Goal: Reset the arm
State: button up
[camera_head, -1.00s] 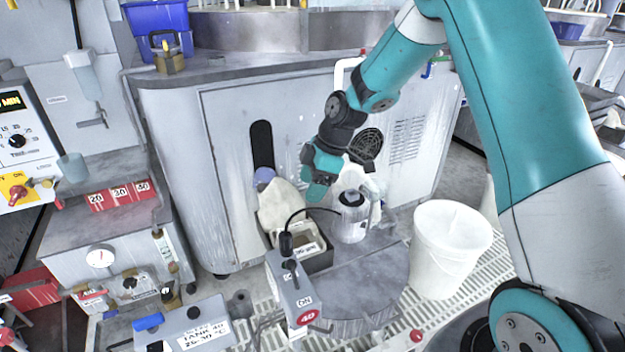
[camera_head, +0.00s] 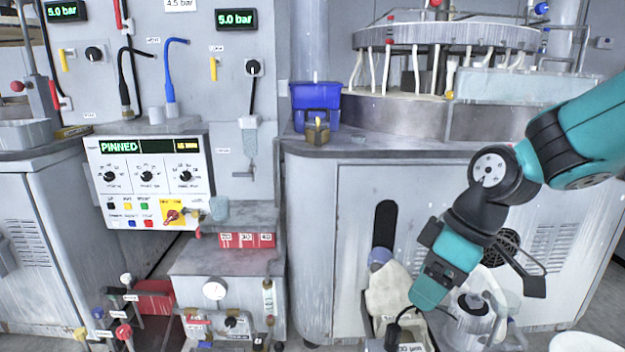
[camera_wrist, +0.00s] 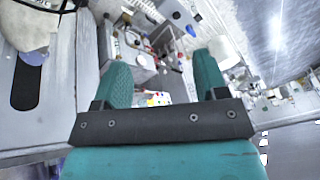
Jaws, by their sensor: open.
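My arm, teal and grey with dark joints, reaches in from the right edge of the head view and bends down to the left. My gripper (camera_head: 432,286) hangs in front of the grey cabinet, close above a grey canister (camera_head: 472,312) and a pale jug (camera_head: 387,296). In the wrist view the two teal fingers of my gripper (camera_wrist: 162,70) stand wide apart with nothing between them. I cannot tell whether the gripper touches anything below it.
A grey cabinet (camera_head: 345,230) with a round polishing machine (camera_head: 420,40) stands behind the arm. A blue bin (camera_head: 316,97) and a brass padlock (camera_head: 317,132) sit on its top. A control panel (camera_head: 146,185) is at the left. A white bucket (camera_head: 585,342) is at the lower right.

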jog(key=s+a+r+m, duration=0.1)
jog(key=s+r+m, duration=0.1)
jog(key=s, duration=0.6)
jog(key=s+a+r+m, duration=0.2)
jog(key=s, duration=0.6)
notch_tip(320, 180, up, 15)
jog(key=p, duration=1.5)
jog(key=shift+d+g, duration=0.2)
jog(key=shift+g, duration=0.1)
jog(key=shift+s, duration=0.1)
